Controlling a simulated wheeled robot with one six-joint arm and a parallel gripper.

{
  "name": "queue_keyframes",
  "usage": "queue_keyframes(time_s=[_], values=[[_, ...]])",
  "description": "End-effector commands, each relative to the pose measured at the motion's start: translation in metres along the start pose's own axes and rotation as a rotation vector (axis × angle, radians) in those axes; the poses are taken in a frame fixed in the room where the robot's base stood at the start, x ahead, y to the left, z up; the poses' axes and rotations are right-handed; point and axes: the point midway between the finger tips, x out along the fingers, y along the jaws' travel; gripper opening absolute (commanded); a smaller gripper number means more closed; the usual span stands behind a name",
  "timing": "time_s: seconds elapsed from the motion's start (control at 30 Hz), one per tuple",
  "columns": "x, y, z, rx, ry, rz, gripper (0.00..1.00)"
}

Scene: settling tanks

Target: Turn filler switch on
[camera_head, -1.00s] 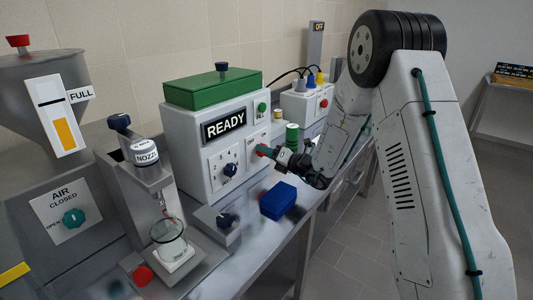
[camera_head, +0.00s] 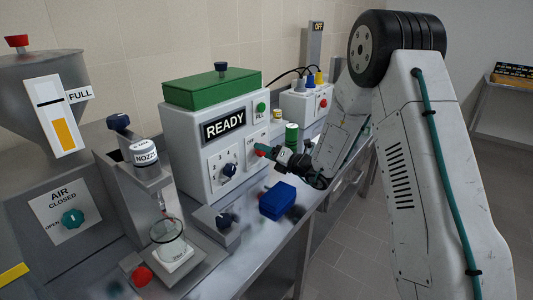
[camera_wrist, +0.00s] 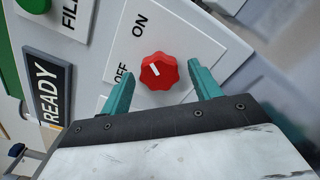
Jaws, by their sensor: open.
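The filler switch is a red lobed knob (camera_wrist: 160,71) with a white pointer mark, on a white plate with ON and OFF labels. The mark sits on the knob's left side, facing the OFF side. My gripper (camera_wrist: 161,76) is open, with one teal finger on each side of the knob and a visible gap to each. Whether the fingertips reach past the knob's face is unclear. In the head view my gripper (camera_head: 268,151) is at the right part of the white filler box (camera_head: 190,130), whose display reads READY. There the knob is mostly hidden by the fingers.
A green fill button (camera_head: 261,107) and a blue-black dial (camera_head: 229,170) are on the box front. A blue block (camera_head: 278,201) lies on the bench below my gripper. A green cylinder (camera_head: 291,135) stands close behind. A glass beaker (camera_head: 168,238) stands under the nozzle (camera_head: 146,158).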

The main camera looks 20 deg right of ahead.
Motion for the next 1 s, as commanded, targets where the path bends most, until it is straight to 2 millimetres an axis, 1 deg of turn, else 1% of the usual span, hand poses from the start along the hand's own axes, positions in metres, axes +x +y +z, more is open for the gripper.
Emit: queue_keyframes(time_s=[0.17, 0.3, 0.4, 0.5, 0.63, 1.0], values=[[-0.022, -0.001, 0.001, 0.001, -0.002, -0.003, 0.63], [-0.048, -0.001, 0.001, 0.001, -0.002, -0.003, 0.63], [-0.063, -0.001, 0.001, 0.001, -0.003, -0.004, 0.63], [-0.073, -0.001, 0.001, 0.001, -0.002, -0.003, 0.63], [-0.078, -0.001, 0.0, 0.002, -0.001, -0.002, 0.63], [-0.078, -0.001, 0.001, 0.001, -0.001, -0.002, 0.63]])
